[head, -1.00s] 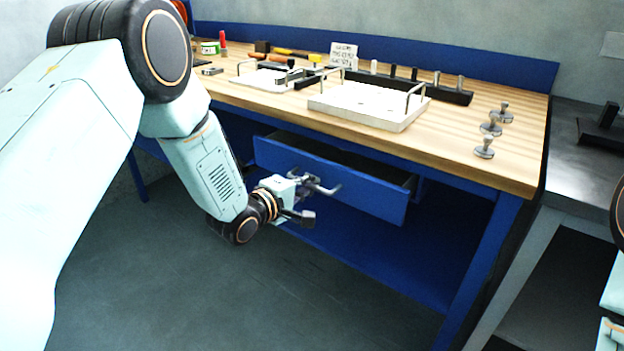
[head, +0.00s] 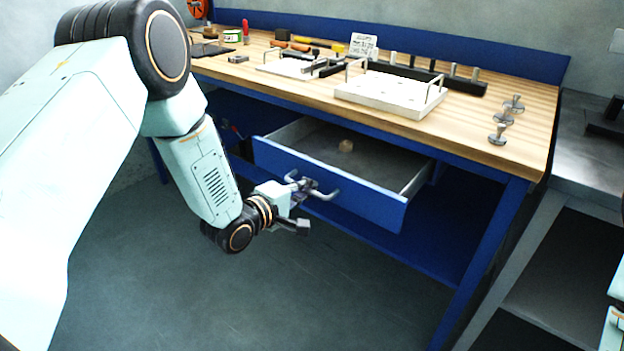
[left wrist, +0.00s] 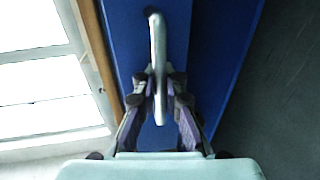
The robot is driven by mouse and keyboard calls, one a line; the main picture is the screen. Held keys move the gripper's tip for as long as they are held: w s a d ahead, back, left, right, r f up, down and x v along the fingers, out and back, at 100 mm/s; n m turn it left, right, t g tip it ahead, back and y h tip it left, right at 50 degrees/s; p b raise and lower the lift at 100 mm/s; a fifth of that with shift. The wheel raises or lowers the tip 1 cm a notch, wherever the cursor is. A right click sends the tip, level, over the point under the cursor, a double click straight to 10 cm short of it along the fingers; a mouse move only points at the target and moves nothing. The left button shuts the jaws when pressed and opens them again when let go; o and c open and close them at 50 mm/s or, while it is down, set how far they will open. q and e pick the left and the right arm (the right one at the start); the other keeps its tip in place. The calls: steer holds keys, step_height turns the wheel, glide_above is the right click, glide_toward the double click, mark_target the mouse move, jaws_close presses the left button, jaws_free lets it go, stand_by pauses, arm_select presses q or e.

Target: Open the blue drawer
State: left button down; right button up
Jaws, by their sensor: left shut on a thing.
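The blue drawer (head: 365,200) under the wooden workbench is pulled well out, and its grey inside shows. A small brown object (head: 346,146) lies in it. My left gripper (head: 302,187) is at the drawer's front, shut on the metal bar handle (head: 325,193). In the left wrist view the handle (left wrist: 158,50) runs between the two fingers (left wrist: 160,92) of the gripper, in front of the blue drawer face (left wrist: 122,40). Of my right arm only a small part shows at the right edge; its gripper is out of view.
The wooden workbench (head: 460,125) carries a white tray with handles (head: 385,97), several metal knobs (head: 497,135) and tools along the back. A grey metal table (head: 575,160) stands at the right. The floor (head: 270,300) before the drawer is clear.

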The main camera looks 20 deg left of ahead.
arm_select(q)
steer(key=f+p+v, duration=0.1)
steer(key=p+v, duration=0.1)
steer(key=v, duration=0.4)
steer(key=shift+s+a+p, duration=0.3)
steer(key=shift+s+p, duration=0.1)
steer(key=shift+s, duration=0.15)
steer(key=c, duration=1.4)
jaws_free()
steer(key=shift+s, duration=0.1)
steer(key=shift+c, duration=0.2)
steer(key=shift+f, duration=0.1)
